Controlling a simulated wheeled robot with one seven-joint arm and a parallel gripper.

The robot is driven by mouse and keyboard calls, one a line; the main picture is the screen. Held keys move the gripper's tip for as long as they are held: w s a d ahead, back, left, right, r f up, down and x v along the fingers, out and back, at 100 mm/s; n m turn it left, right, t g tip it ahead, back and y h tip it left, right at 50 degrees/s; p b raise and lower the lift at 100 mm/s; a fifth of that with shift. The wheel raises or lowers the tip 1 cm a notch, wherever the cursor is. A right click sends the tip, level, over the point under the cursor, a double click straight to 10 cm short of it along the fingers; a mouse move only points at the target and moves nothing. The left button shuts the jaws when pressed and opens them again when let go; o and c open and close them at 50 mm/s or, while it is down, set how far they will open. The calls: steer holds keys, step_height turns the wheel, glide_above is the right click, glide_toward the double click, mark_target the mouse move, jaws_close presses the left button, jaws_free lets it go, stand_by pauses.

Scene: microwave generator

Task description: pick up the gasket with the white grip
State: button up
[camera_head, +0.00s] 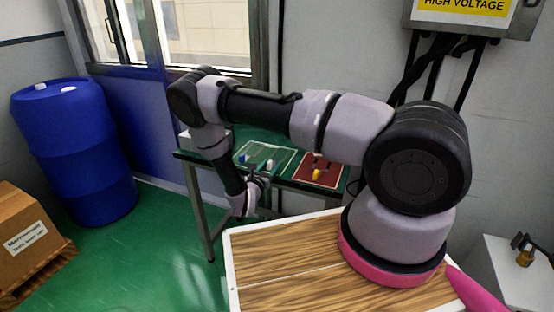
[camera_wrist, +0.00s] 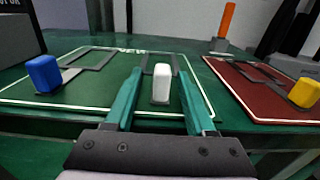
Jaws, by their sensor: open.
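The white grip (camera_wrist: 162,84) stands upright on the green mat (camera_wrist: 100,92), between my gripper's two teal fingers in the wrist view. Its gasket is a thin dark frame, mostly hidden behind the grip and fingers. My gripper (camera_wrist: 160,76) is open, with a gap to the white grip on each side as seen; I cannot tell if it is at the grip's height. In the head view my gripper (camera_head: 258,186) is at the table's near edge. A blue grip (camera_wrist: 43,73) with a dark frame is to the left. A yellow grip (camera_wrist: 304,92) is on the red mat (camera_wrist: 262,103).
The green table (camera_head: 183,155) stands below the window. An orange upright thing (camera_wrist: 227,20) stands behind the mats. Green floor is free between barrel and table.

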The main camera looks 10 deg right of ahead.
jaws_close()
